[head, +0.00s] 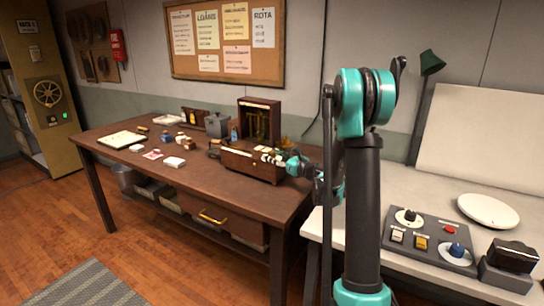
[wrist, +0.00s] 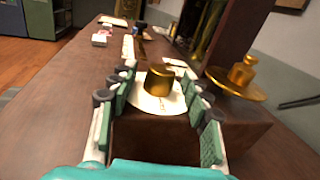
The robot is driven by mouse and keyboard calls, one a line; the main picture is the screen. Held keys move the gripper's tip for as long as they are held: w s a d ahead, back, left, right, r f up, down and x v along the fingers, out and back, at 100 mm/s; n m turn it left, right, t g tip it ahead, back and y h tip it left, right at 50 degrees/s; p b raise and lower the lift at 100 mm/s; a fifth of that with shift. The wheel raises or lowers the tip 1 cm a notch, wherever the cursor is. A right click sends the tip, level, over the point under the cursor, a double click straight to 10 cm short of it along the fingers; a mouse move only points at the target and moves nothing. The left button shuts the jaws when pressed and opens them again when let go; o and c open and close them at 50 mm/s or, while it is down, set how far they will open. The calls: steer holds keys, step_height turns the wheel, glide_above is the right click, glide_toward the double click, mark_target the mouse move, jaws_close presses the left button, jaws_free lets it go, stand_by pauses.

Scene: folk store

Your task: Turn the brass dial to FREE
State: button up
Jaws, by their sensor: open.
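The brass dial (wrist: 160,78) is a gold knob on a pale round plate (wrist: 157,108) on the brown wooden box, in the wrist view. The box (head: 240,164) stands on the dark table in the head view, where my gripper (head: 272,157) reaches it and hides the dial. My gripper (wrist: 157,84) is open in the wrist view, with its fingers on the left and right of the dial. I cannot tell whether they touch it. The FREE mark and the dial's pointing direction cannot be read.
A brass weight on a round pan (wrist: 240,76) stands to the right of the dial. A tall wooden case (head: 259,118) stands behind the box. Cards and small items lie left of it on the dark table (head: 115,159). A control panel (head: 428,238) sits on the pale bench.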

steer(key=shift+w+a, duration=0.45)
steer(key=shift+w, duration=0.05)
steer(key=shift+c, duration=0.6)
jaws_close()
